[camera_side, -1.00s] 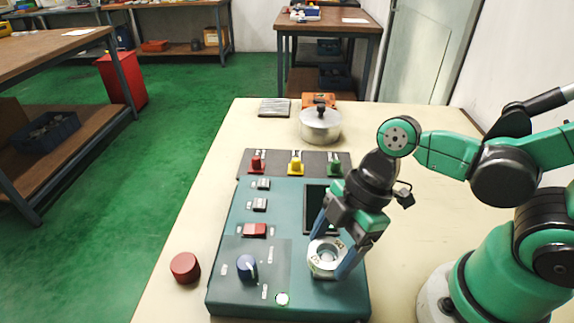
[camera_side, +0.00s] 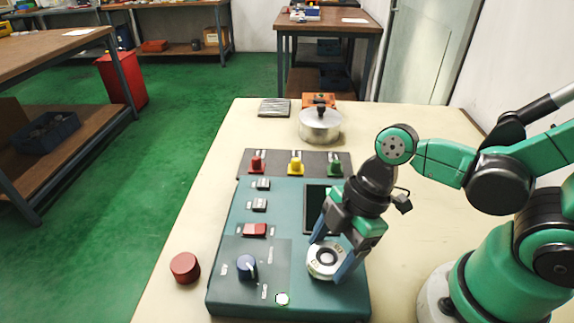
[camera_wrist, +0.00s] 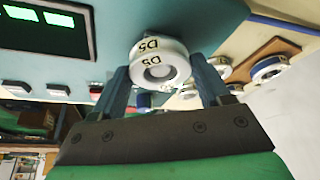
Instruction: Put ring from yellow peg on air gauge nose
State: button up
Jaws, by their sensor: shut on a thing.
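My gripper (camera_side: 336,262) is shut on a pale metal ring (camera_side: 314,267) at the lower right of the teal gauge box (camera_side: 225,291). The wrist view shows the ring (camera_wrist: 143,72), marked D5, between both fingers of my gripper (camera_wrist: 165,80). A dark round centre shows in the ring's hole. The air gauge nose is not clearly visible; the ring and fingers cover that spot, and I cannot tell whether the ring is around it. The yellow peg (camera_side: 296,166) stands on the dark strip behind the box, with no ring seen on it.
A red peg (camera_side: 257,165) and a green peg (camera_side: 335,168) flank the yellow one. A red round piece (camera_side: 185,267) lies left of the box. A lidded metal pot (camera_side: 320,126) stands behind the strip.

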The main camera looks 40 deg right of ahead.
jog(key=shift+f, duration=0.3)
dwell(0.5)
jog(key=o, duration=1.5)
jog(key=shift+c, duration=0.2)
jog(key=shift+r, duration=0.1)
jog(key=shift+r, duration=3.7)
jog(key=w+d+m+t+h, duration=0.2)
jog(key=w+d+m+t, duration=0.1)
jog(key=d+m, duration=0.2)
jog(key=w+d+r+m+t+h, duration=0.1)
jog(key=w+d+m+t+h, duration=0.1)
jog(key=m, duration=0.7)
jog(key=w+d+t, duration=0.1)
jog(key=w+d, duration=0.1)
jog(key=d, duration=0.1)
jog(key=shift+w+m, duration=0.25)
jog(key=shift+m, duration=0.15)
